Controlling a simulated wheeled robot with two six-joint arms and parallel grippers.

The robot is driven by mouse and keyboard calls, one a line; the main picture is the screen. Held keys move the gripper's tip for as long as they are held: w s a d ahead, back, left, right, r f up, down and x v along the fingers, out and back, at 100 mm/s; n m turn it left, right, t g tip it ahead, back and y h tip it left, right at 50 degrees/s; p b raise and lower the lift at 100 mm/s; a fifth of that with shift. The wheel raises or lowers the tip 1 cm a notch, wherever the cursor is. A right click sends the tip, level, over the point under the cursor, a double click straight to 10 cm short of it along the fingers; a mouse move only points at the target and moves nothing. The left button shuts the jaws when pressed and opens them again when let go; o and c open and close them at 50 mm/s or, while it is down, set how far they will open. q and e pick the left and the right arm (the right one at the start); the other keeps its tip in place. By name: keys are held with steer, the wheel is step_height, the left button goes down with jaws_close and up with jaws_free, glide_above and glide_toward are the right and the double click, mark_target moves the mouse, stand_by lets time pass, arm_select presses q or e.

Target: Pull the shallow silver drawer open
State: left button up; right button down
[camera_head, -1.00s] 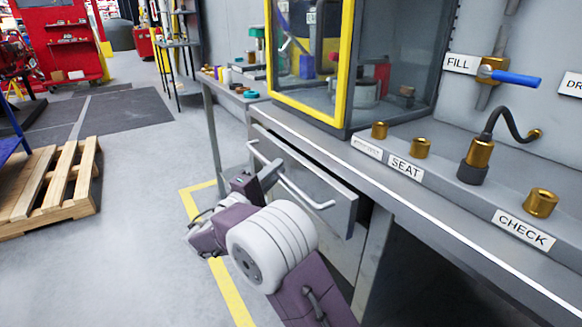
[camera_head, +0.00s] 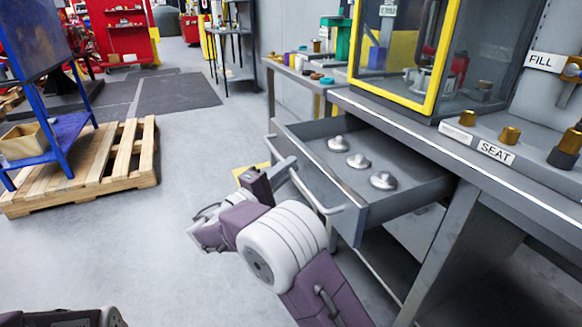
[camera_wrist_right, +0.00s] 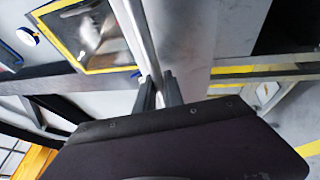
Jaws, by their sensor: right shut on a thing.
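The shallow silver drawer (camera_head: 412,203) is pulled out from under the grey bench in the head view. Several round silver knob-like pieces (camera_head: 358,161) lie inside it. Its long bar handle (camera_head: 318,203) runs along the front. My right gripper (camera_head: 287,170) is at the far half of the handle, shut on the bar. In the right wrist view, the right gripper's two fingers (camera_wrist_right: 159,92) straddle the bar (camera_wrist_right: 140,45); the exact contact is partly hidden. My left gripper is not in view.
The workbench (camera_head: 465,150) carries a yellow-framed cabinet (camera_head: 432,60) and a labelled panel with brass fittings (camera_head: 509,135). A wooden pallet (camera_head: 125,160) and a blue stand (camera_head: 75,130) are at left. Grey floor beside the drawer is clear.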

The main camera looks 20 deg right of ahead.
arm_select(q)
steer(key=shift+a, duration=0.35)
arm_select(e)
steer(key=shift+s+a+f, duration=0.1)
steer(key=shift+a, duration=0.4)
steer(key=c, duration=1.5)
jaws_free()
steer(key=shift+o, duration=0.2)
arm_select(q)
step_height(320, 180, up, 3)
steer(key=p, duration=0.3)
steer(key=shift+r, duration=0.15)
arm_select(e)
steer(key=v, duration=0.9)
